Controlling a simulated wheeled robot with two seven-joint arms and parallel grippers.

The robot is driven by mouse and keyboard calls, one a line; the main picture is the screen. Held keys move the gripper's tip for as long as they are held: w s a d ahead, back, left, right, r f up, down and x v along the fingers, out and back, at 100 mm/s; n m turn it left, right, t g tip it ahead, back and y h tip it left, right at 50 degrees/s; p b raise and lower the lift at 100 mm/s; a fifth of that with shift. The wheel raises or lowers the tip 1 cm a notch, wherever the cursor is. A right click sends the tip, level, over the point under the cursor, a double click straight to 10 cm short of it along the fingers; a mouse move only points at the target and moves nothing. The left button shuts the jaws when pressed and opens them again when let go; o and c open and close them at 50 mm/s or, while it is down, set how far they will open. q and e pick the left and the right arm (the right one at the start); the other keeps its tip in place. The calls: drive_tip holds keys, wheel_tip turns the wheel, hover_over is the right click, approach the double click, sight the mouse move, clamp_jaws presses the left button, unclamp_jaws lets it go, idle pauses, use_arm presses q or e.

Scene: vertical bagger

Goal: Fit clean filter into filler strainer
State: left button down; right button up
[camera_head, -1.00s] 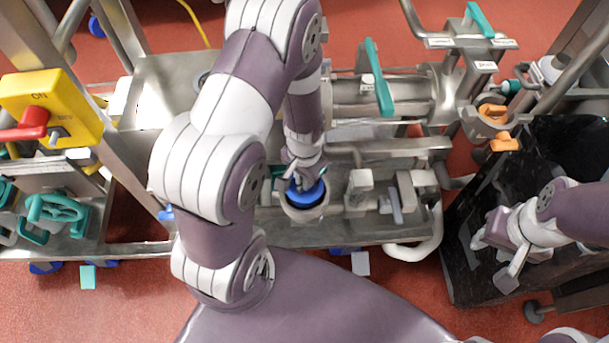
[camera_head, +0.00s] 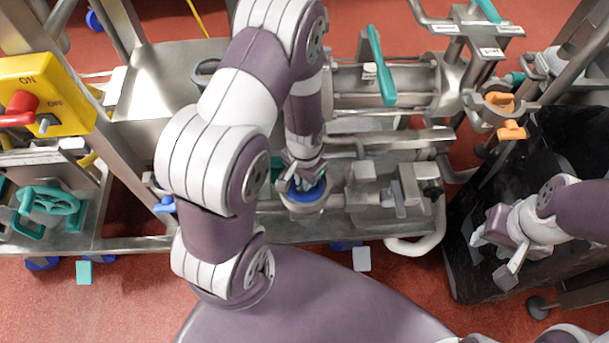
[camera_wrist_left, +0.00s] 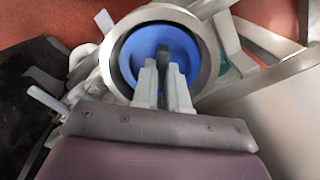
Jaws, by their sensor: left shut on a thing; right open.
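The filter is a round blue piece (camera_head: 309,194) at the middle of the metal frame in the head view. It sits within the metal ring of the strainer (camera_head: 310,207), and the ring's rim shows around it. In the left wrist view the blue filter (camera_wrist_left: 183,43) lies inside the round metal rim (camera_wrist_left: 208,48). My left gripper (camera_head: 302,181) reaches down into the ring and is shut on a part at the filter's middle. Whether the filter is fully seated cannot be told. My right gripper (camera_head: 492,256) is open and empty at the right, above a black bin.
A black bin (camera_head: 465,265) stands at the right. A yellow switch box (camera_head: 70,120) with a red knob is at the left. Pipes with a teal lever (camera_head: 381,65) and an orange clamp (camera_head: 511,131) lie behind and right of the strainer.

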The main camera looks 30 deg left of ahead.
use_arm(q)
drive_tip(key=shift+f+b, duration=0.35)
drive_tip(key=shift+f, duration=0.35)
idle(0.9)
drive_tip(key=c, duration=0.7)
unclamp_jaws()
wheel_tip(320, 180, up, 7)
drive_tip(key=p, duration=0.7)
drive_tip(key=shift+r, duration=0.1)
